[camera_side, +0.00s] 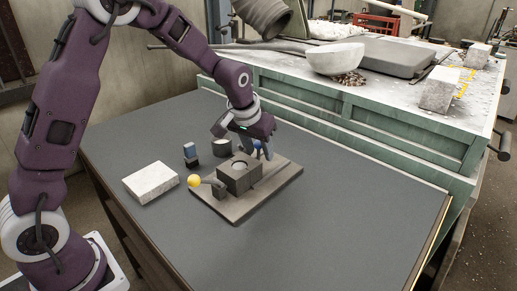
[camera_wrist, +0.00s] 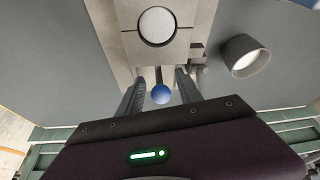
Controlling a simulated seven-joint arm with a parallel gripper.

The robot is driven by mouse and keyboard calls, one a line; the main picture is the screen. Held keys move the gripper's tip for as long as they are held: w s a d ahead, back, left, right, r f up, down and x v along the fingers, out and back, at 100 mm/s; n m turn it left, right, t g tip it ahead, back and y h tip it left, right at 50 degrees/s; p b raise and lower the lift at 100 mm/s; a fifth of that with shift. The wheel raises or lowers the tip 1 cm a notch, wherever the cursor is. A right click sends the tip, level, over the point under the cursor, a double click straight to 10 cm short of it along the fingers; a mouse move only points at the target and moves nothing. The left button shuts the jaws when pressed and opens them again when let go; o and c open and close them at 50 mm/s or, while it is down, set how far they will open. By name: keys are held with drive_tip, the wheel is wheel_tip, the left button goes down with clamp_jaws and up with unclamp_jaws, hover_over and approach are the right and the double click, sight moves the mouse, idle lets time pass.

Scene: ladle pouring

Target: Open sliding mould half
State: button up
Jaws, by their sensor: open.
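The grey block mould (camera_side: 239,176) stands on a flat base plate (camera_side: 226,212) on the dark table. Its round top opening (camera_wrist: 157,26) shows a pale disc, with a seam across the block at both sides; no gap shows there. A blue ball knob (camera_wrist: 161,94) on a short rod sticks out from the near side in the wrist view. A yellow ball knob (camera_side: 194,182) is at the opposite side. My gripper (camera_wrist: 160,82) is open, with one finger on each side of the blue knob and visible space between. In the side view the fingers partly hide this knob (camera_side: 257,146).
A dark cup (camera_wrist: 246,57) stands close beside the mould. A small blue-and-black object (camera_side: 191,154) and a white slab (camera_side: 150,182) are to the left. A green bench (camera_side: 330,110) with a pale bowl (camera_side: 335,58) lies behind. The table's front is clear.

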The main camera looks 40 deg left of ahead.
clamp_jaws()
idle(1.3)
